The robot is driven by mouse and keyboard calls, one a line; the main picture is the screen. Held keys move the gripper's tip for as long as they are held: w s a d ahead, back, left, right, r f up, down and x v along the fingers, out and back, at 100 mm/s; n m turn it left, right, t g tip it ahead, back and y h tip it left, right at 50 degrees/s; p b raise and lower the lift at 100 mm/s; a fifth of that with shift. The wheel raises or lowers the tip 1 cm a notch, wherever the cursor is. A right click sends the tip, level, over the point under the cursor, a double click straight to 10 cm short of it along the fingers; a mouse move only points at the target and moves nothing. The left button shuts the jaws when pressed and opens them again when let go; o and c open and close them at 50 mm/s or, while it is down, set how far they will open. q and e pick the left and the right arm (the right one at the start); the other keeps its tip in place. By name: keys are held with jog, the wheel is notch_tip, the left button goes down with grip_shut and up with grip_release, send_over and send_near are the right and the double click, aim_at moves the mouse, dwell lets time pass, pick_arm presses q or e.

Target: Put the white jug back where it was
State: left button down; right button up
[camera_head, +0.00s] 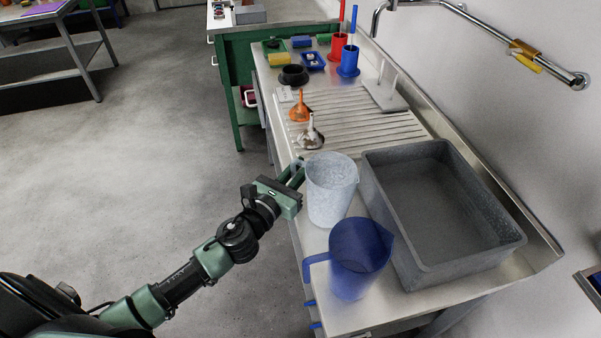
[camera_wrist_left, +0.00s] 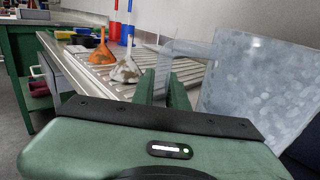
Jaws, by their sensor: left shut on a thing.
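The white jug (camera_head: 331,190) is upright at the near part of the steel counter, left of the grey basin. My left gripper (camera_head: 298,172) is at the jug's left side, shut on its handle. In the left wrist view the jug (camera_wrist_left: 262,85) fills the right side, and its handle (camera_wrist_left: 180,48) runs to the fingers of my left gripper (camera_wrist_left: 165,88). I cannot tell whether the jug's base touches the counter. My right gripper is not in view.
A blue jug (camera_head: 358,255) stands close in front of the white jug. The grey basin (camera_head: 437,258) is to the right. Orange (camera_head: 300,108) and whitish (camera_head: 311,135) funnels are on the ribbed drainboard (camera_head: 365,122) behind. Floor is clear at left.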

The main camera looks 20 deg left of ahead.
pick_arm(q)
jog(key=shift+f, duration=0.15)
jog(key=c, duration=1.4)
grip_release()
jog(key=shift+r, duration=0.2)
jog(key=s+a+b, duration=0.2)
jog(key=s, duration=0.9)
jog(key=shift+s+a+b, duration=0.15)
jog(key=shift+s+b, duration=0.2)
jog(key=shift+s, duration=0.05)
jog(key=shift+f, duration=0.1)
